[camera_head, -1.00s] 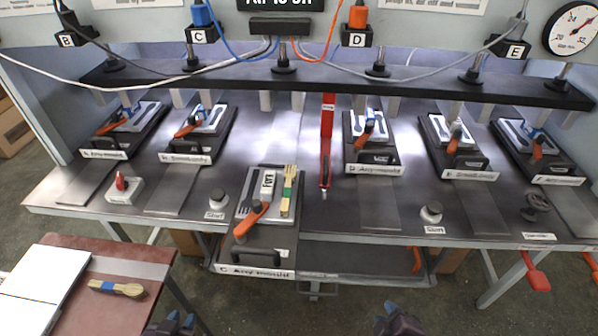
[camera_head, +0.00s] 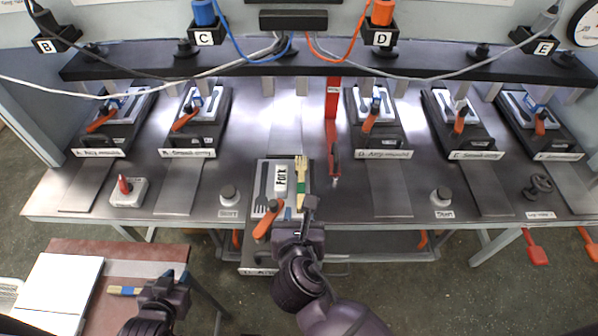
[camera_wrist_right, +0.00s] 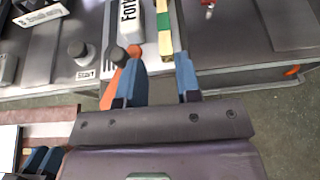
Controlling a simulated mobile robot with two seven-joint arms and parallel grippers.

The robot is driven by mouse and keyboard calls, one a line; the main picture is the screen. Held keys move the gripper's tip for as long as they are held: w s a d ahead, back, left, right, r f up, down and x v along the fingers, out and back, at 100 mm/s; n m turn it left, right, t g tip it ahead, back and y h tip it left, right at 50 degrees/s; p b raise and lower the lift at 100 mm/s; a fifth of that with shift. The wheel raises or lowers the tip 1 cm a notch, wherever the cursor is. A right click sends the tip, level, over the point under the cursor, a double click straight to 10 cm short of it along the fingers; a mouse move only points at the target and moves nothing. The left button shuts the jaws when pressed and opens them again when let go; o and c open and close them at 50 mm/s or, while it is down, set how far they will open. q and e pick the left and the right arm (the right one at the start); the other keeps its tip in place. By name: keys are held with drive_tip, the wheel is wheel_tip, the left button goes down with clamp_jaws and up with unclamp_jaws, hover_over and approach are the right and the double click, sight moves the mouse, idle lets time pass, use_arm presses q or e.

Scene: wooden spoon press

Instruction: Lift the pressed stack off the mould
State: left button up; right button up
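The pressed stack (camera_head: 302,178), pale wooden forks with a green band, lies along the right side of the mould plate (camera_head: 262,180) at the middle front of the bench. It also shows in the right wrist view (camera_wrist_right: 164,32). The mould has a fork-shaped cavity, a white "Fork" block (camera_head: 281,180) and an orange-handled lever (camera_head: 266,222). My right gripper (camera_head: 303,212) is open and empty, just in front of the stack's near end. In its wrist view the stack lies ahead, between the lines of the blue fingers. My left gripper (camera_head: 172,277) appears open and empty, over the left side table.
A blue-banded wooden bundle (camera_head: 125,290) lies on the red side table (camera_head: 120,255), partly hidden by my left gripper. A white board (camera_head: 62,285) is beside it. A red upright tool (camera_head: 332,120) stands right of the mould. Start buttons (camera_head: 229,195) (camera_head: 441,196) flank it.

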sight(301, 196)
drive_tip(key=x, duration=0.5)
drive_tip(key=shift+s+d+f+x, duration=0.1)
drive_tip(key=shift+f+x, duration=0.05)
drive_tip(key=shift+x, duration=0.75)
drive_tip(key=shift+s+d+f+x, duration=0.1)
drive_tip(key=shift+f+x, duration=0.1)
drive_tip(key=shift+x, duration=0.7)
drive_tip(key=shift+f+x, duration=0.15)
drive_tip(key=shift+x, duration=0.75)
drive_tip(key=shift+c, duration=0.3)
drive_tip(key=shift+f, duration=0.1)
clamp_jaws()
